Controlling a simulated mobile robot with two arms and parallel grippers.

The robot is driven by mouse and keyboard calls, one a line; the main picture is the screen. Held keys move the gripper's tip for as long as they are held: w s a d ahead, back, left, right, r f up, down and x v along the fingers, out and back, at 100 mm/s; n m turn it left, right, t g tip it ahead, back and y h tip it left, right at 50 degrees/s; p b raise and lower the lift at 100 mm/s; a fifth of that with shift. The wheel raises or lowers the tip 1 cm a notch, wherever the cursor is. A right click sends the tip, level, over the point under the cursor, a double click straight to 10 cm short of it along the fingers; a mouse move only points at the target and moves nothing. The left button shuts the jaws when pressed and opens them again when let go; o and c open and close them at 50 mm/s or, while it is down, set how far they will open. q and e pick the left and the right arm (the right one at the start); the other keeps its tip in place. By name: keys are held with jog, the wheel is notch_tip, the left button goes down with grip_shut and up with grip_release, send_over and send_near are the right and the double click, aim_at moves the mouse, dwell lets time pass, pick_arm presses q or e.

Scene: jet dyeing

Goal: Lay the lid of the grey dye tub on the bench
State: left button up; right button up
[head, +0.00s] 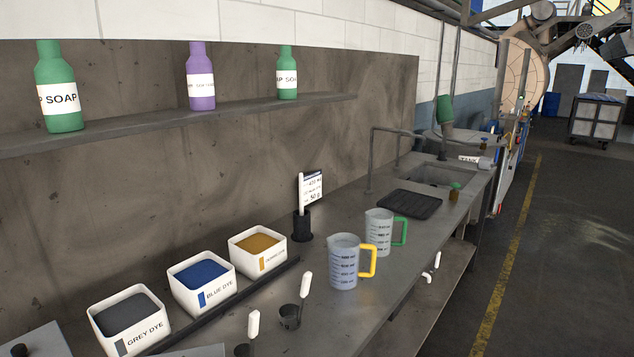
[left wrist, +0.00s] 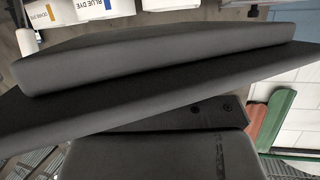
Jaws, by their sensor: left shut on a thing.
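The grey dye tub (head: 130,318) is a white box labelled GREY DYE at the lower left of the head view. It is open, with dark grey contents showing. In the left wrist view my left gripper (left wrist: 165,112) is shut on a broad, flat dark grey piece, which looks like the lid (left wrist: 160,62). The lid fills much of that view close to the camera and hides most of what lies behind it. The bench (head: 345,318) shows in the head view. Neither gripper shows in the head view.
The open blue dye tub (head: 203,287) and orange dye tub (head: 258,249) stand beside the grey one. A grey slab (head: 40,343) is at the lower left corner.

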pick_arm(q)
jog(key=s+d, duration=0.1)
jog(key=s, duration=0.1)
jog(key=s+d+m+t+h, duration=0.1)
jog(key=s+d, duration=0.1)
jog(key=s+d+m+h, duration=0.1)
jog(key=s, duration=0.1)
jog(key=shift+s+d+t, duration=0.3)
jog(key=shift+d, duration=0.05)
